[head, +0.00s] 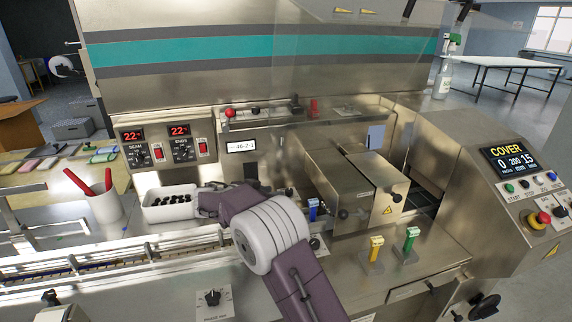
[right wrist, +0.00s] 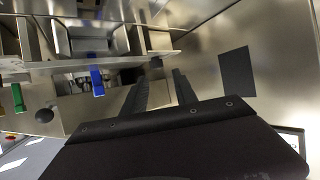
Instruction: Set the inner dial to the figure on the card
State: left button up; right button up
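A small white card (head: 241,146) on the machine's front reads about 46-2-1; its print is small. Round dials sit beside red readouts of 22 on the SEAM panel (head: 133,150) and END panel (head: 182,146). Another black dial (head: 212,298) is on a white plate low in front. A further dial (head: 316,245) is partly hidden behind my right arm. I cannot tell which is the inner dial. My right gripper (right wrist: 161,72) has its two black fingers apart, with nothing between them, facing bare metal. Its fingertips are hard to make out in the head view. My left gripper is not in view.
A white bin (head: 157,213) of dark pieces and a cup (head: 105,205) with red-handled tools stand left of my right arm. Blue (head: 313,208), yellow (head: 376,243) and green (head: 411,236) handles stand to its right. The COVER control panel (head: 520,180) is far right.

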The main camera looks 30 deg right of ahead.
aim_at(287, 191)
jog(key=shift+m+g+h, duration=0.4)
jog(key=shift+m+h, duration=0.1)
jog(key=shift+m, duration=0.1)
jog(key=p+x, duration=0.2)
jog(key=x, duration=0.6)
jog(key=shift+f, duration=0.1)
grip_shut()
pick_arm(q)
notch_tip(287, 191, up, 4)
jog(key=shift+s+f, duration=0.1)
